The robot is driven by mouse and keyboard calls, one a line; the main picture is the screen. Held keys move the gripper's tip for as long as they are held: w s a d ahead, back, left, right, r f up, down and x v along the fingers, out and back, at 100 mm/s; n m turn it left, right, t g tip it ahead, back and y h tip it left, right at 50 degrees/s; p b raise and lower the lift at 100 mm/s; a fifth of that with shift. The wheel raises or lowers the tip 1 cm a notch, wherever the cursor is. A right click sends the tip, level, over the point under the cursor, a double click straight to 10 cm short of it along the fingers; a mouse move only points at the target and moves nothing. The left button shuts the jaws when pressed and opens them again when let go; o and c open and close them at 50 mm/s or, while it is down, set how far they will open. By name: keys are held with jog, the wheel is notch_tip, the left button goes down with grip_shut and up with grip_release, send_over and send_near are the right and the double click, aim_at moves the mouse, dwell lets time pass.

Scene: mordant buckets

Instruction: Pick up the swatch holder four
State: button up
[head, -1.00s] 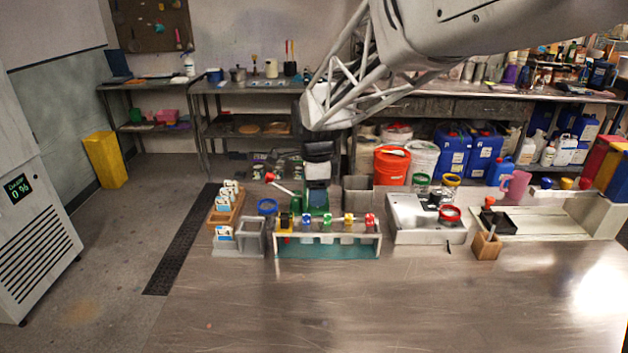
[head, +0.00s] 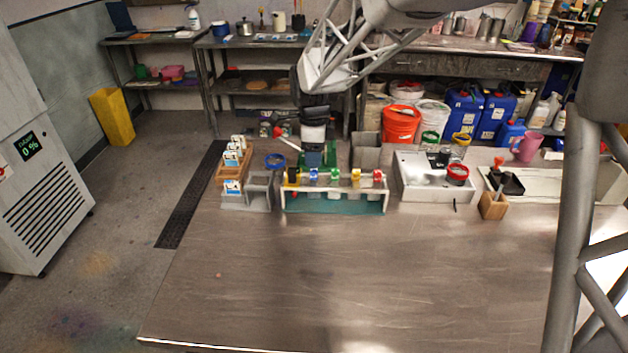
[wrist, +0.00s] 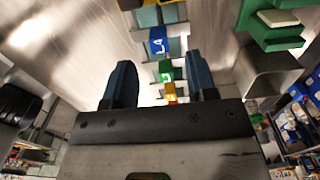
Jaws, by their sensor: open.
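The rack (head: 384,201) stands on the bench with several swatch holders hanging in a row, their tops black-yellow, blue, green, yellow and red. The blue-topped holder (head: 313,174) is second from the left; in the wrist view its blue top (wrist: 158,42) carries a mark that looks like a 4. The green top (wrist: 166,72) lies beyond it in the row. My gripper (head: 313,158) is above the rack near the blue top. In the wrist view my gripper (wrist: 160,78) has its two dark fingers apart and holds nothing.
A grey stand (head: 259,184) and a wooden rack of cards (head: 222,172) stand left of the rack. A blue ring (head: 275,161) lies behind. A metal box (head: 425,186) and a wooden block (head: 493,206) stand to the right. The bench front (head: 330,270) is clear.

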aim_at(314, 170)
jog(key=shift+f, duration=0.2)
jog(key=shift+f, duration=2.55)
grip_shut()
